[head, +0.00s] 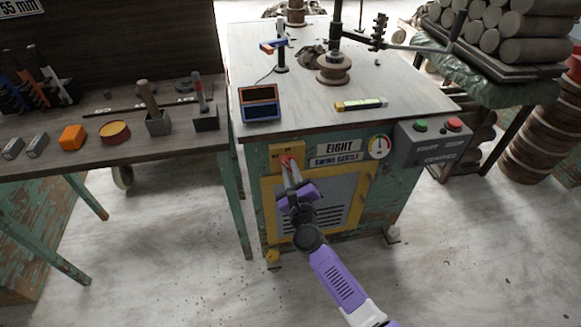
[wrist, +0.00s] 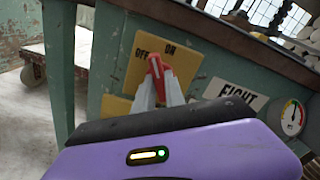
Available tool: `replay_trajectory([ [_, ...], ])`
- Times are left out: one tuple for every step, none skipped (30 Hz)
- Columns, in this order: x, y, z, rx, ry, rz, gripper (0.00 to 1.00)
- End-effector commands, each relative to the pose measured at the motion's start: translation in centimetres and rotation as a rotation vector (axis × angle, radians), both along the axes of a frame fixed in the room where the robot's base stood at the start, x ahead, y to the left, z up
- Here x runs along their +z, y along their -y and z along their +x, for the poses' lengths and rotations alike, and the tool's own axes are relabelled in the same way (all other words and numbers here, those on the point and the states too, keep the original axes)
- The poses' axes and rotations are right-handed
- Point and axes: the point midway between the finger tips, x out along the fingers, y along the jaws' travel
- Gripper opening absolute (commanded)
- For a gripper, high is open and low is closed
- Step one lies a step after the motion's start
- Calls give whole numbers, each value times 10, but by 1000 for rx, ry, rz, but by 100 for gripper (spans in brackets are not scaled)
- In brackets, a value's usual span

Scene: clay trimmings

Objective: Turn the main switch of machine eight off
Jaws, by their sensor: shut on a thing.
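Machine eight is a green cabinet (head: 245,140) with an EIGHT sign (head: 338,145), which also shows in the wrist view (wrist: 238,97). Its main switch has a yellow plate (head: 298,148) marked OFF at the left and ON at the top; the plate also shows in the wrist view (wrist: 187,62). The red switch handle (wrist: 155,66) is between the fingertips of my gripper (head: 288,168). My gripper is shut on this handle. The handle's tip shows between the OFF and ON marks in the wrist view; its exact position is partly hidden by the fingers.
A grey box with green (head: 421,126) and red (head: 454,124) buttons is on the machine's right corner. A gauge (head: 380,146) is beside the sign. A workbench (head: 60,162) with tools stands at the left.

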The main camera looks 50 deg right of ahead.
Motion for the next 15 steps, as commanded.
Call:
replay_trajectory([
  [1,0,-1,0,-28,-37,0],
  [1,0,-1,-1,-44,-62,0],
  [1,0,-1,-1,-64,-92,0],
  [1,0,0,-1,-81,-117,0],
  [1,0,0,0,-97,-140,0],
  [1,0,0,0,-118,-170,0],
  [1,0,0,0,-135,-195,0],
  [1,0,0,0,-150,-217,0],
  [1,-1,0,0,-171,-250,0],
  [1,-1,0,1,-188,-274,0],
  [0,-1,0,1,-203,-296,0],
  [1,-1,0,1,-225,-329,0],
  [1,-1,0,1,-240,-352,0],
  [1,-1,0,1,-256,-376,0],
  [1,-1,0,1,-278,-407,0],
])
